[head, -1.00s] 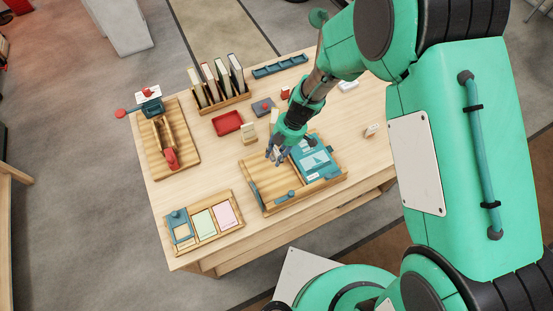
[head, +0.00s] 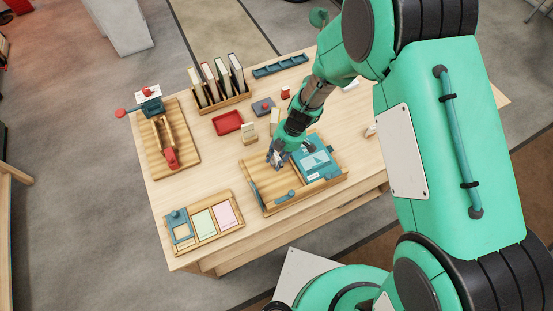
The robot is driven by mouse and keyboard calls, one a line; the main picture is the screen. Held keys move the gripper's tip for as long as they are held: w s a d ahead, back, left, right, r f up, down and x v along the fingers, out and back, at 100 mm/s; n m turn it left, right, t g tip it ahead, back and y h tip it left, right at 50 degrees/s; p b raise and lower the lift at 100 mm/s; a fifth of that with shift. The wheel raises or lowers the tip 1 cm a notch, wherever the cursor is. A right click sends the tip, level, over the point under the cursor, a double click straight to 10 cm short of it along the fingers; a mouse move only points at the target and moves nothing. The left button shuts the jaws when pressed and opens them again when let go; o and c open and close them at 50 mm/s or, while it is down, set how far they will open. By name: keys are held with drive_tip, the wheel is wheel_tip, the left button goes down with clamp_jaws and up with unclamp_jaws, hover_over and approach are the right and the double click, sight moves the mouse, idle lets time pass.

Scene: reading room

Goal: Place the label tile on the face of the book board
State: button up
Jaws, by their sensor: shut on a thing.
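The teal book board (head: 327,171), with a paler patterned patch on its face, lies in the right part of a wooden tray (head: 267,208) near the table's front edge. My gripper (head: 276,164) is low over the tray's middle, just left of the board. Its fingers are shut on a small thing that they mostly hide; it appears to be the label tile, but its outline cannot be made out. I cannot tell whether it touches the tray.
A wooden holder with cream, green and pink cards (head: 204,223) stands front left. Behind are a red tray (head: 227,122), a rack of upright books (head: 222,98) and a wooden press (head: 184,161).

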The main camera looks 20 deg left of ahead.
drive_tip(key=o, duration=1.1)
drive_tip(key=shift+o, duration=0.2)
drive_tip(key=shift+r, duration=0.1)
drive_tip(key=v, duration=1.2)
drive_tip(key=shift+p, duration=0.35)
